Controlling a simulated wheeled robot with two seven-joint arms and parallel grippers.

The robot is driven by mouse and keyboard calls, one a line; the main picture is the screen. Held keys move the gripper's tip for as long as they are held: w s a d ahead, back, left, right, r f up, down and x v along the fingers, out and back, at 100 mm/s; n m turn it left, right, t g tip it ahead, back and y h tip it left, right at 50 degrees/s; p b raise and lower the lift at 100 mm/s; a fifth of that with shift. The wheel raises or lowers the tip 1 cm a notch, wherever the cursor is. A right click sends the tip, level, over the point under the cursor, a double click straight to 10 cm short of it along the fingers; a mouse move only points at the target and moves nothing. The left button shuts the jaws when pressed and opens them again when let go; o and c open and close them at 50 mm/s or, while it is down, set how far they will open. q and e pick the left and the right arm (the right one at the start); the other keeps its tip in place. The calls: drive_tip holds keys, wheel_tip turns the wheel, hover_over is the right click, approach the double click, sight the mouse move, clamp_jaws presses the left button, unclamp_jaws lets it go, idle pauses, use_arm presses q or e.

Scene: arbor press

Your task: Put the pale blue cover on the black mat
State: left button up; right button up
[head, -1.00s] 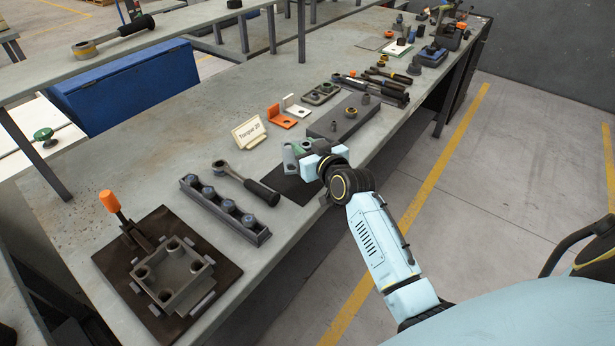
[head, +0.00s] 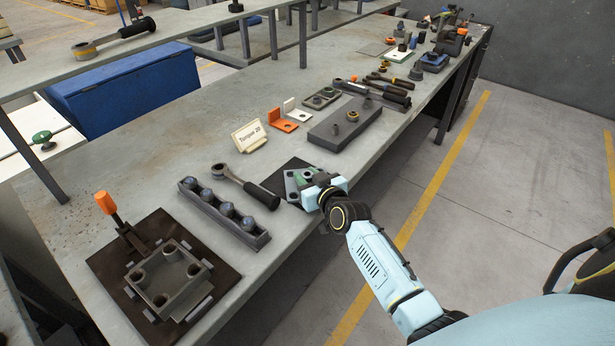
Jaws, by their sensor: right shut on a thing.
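The black mat (head: 287,166) lies near the front edge of the bench, partly hidden by what is above it. My right gripper (head: 308,184) is over the mat and shut on the pale blue cover (head: 292,185), a small greyish plate with a hole. The cover looks roughly flat, over or on the mat; I cannot tell whether it touches it. The gripper hides part of the cover. My left gripper is not in view.
A ratchet wrench (head: 245,184) and a rack of round parts (head: 224,212) lie left of the mat. A fixture with an orange handle (head: 165,275) is at the near left.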

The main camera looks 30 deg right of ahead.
drive_tip(key=o, duration=1.1)
drive_tip(key=shift+c, duration=0.2)
drive_tip(key=shift+r, duration=0.1)
drive_tip(key=s, duration=0.4)
drive_tip(key=s+r+p, duration=0.1)
drive_tip(key=s, duration=0.3)
drive_tip(key=s+r+p, duration=0.1)
drive_tip(key=s, duration=0.2)
drive_tip(key=shift+s+a+r, duration=0.2)
drive_tip(key=shift+s, duration=0.2)
